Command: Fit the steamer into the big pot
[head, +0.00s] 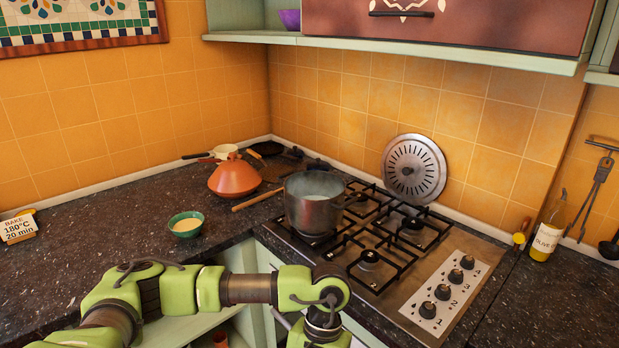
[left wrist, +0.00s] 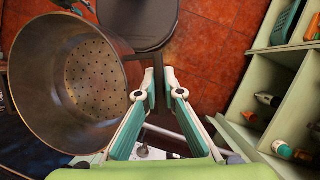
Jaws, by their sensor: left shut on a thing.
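The big pot (head: 316,212) is a grey metal pot at the left side of the stove, with something pale inside it. The steamer (left wrist: 92,75) is a metal vessel with a perforated bottom, at the left of the left wrist view. My left gripper (left wrist: 161,80) is shut on the steamer at its side; the exact grip point is hard to make out. It is held over the floor, apart from the pot. In the head view my left arm reaches along the counter front, and its gripper is below the frame. My right gripper is not in view.
A slotted round metal disc (head: 413,170) leans on the wall behind the stove (head: 415,310). An orange tagine (head: 234,179), a green bowl (head: 186,224) and a wooden-handled utensil (head: 257,199) lie left of the pot. An olive oil bottle (head: 547,229) stands at right. Open shelves (left wrist: 250,125) hold bottles.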

